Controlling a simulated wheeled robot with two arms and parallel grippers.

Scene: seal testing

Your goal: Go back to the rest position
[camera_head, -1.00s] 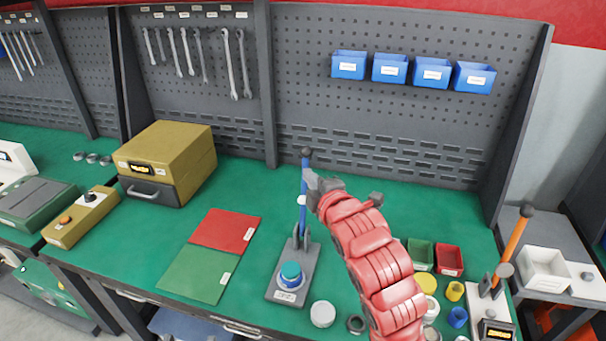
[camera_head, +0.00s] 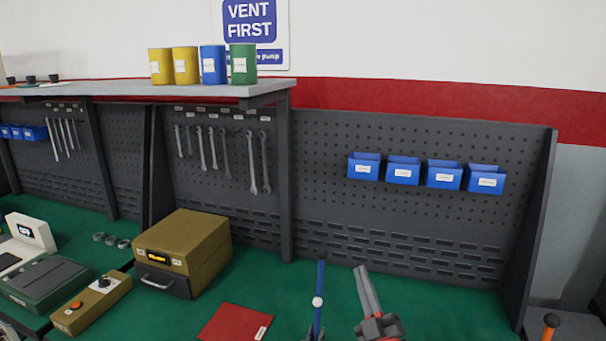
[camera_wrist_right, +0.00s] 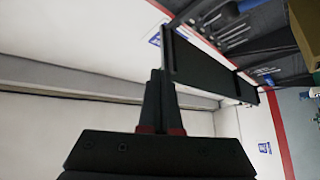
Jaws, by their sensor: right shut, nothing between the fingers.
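My right gripper (camera_head: 368,290) is in the lower middle of the head view, pointing up, just right of the blue lever of the press. Its grey fingers are together and hold nothing. In the right wrist view the dark fingers (camera_wrist_right: 159,95) also show closed, with wall and shelf behind them. The blue lever (camera_head: 319,295) with its dark knob stands nearly upright, apart from the gripper; the press base is below the frame. My left gripper is not in view.
A brown case (camera_head: 185,252) stands left on the green bench, with a red mat (camera_head: 236,323) to its right. Blue bins (camera_head: 403,173) hang on the pegboard behind. A shelf (camera_head: 150,91) holds several cans. The bench's front is out of view.

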